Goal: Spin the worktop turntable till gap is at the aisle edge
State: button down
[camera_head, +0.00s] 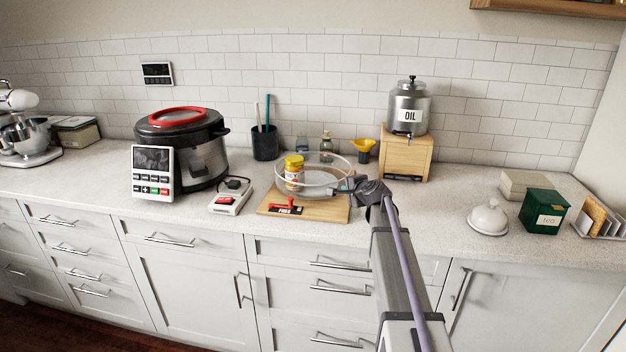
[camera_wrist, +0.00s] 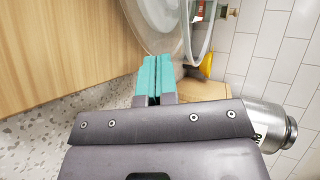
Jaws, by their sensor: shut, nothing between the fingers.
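The turntable (camera_head: 322,181) is a clear round tray with a raised see-through rim, on the worktop at the middle of the head view. A jar with a yellow lid (camera_head: 294,171) stands on its left side. I cannot make out where the rim's gap is. My gripper (camera_head: 342,186) is shut and empty at the turntable's right side. In the wrist view its teal fingertips (camera_wrist: 153,72) are pressed together close to the clear rim (camera_wrist: 190,30). I cannot tell whether they touch it.
A wooden board (camera_head: 335,212) with a red-handled item (camera_head: 287,206) lies in front of and under the turntable. Bottles (camera_head: 326,142) and a yellow funnel (camera_head: 363,146) stand behind. An oil dispenser on a wooden stand (camera_head: 405,157) is at right.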

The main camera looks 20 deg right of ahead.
aim_at(325, 191)
jog(key=shift+w+a, duration=0.35)
jog(key=shift+w, duration=0.45)
jog(key=shift+s+a, duration=0.1)
jog(key=shift+a, duration=0.05)
jog(key=shift+s+a, duration=0.3)
jog(key=shift+a, duration=0.35)
jog(key=shift+s+a, duration=0.3)
jog(key=shift+a, duration=0.3)
jog(key=shift+a, duration=1.45)
jog(key=shift+a, duration=0.1)
